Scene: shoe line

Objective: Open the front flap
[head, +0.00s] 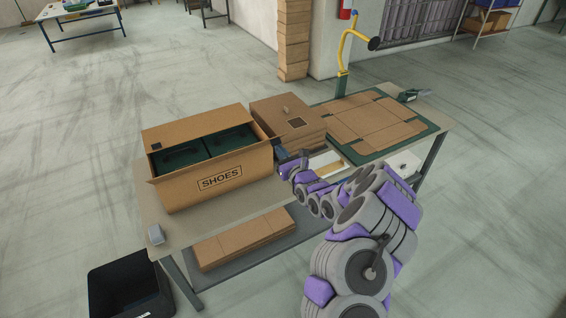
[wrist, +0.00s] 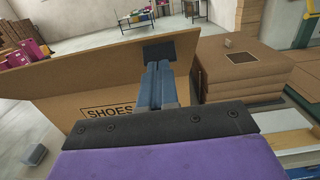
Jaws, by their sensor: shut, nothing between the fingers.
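An open brown carton marked SHOES (head: 212,182) stands on the left of the table, with dark green boxes (head: 205,148) inside. Its front flap (wrist: 95,72) shows in the wrist view as a long brown panel sloping above the lettered face, with a dark patch (wrist: 172,48) near its right end. My gripper (head: 280,154) is at the carton's right front corner. In the wrist view its blue fingers (wrist: 159,66) are together and empty, tips just below the dark patch; I cannot tell whether they touch it.
A stack of flat brown boxes (head: 288,122) stands right of the carton. Flattened cardboard (head: 375,122) lies on a green mat at the right. A small grey block (head: 156,235) sits at the table's left front corner. A black bin (head: 128,288) is on the floor.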

